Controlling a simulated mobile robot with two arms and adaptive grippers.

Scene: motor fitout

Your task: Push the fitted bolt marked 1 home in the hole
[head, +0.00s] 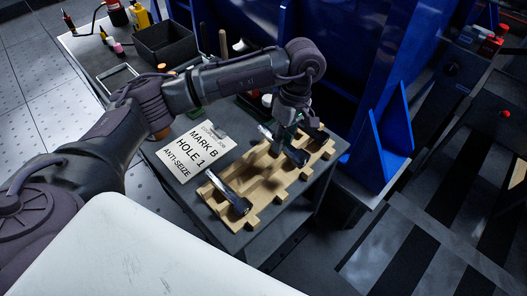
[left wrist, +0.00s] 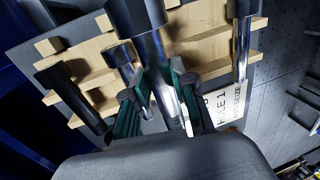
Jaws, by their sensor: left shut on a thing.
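A wooden rack (head: 262,176) with notched cross rails holds several bolts with dark heads and shiny shanks. My left gripper (head: 283,138) is over the far half of the rack, pointing down. In the left wrist view its green-padded fingers (left wrist: 160,108) are shut on the shank of a bolt (left wrist: 153,50), whose dark head is at the top edge. A second bolt (left wrist: 118,54) is close beside it. Another bolt (head: 236,200) lies in the near end of the rack. I cannot read a mark on any bolt, and I cannot make out the hole. My right gripper is not in view.
A card (head: 195,151) reading "MARK B, HOLE 1, ANTI-SEIZE" lies left of the rack on the dark table (head: 262,237). A black bin (head: 165,43) and bottles stand at the back left. A blue structure (head: 345,60) rises behind.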

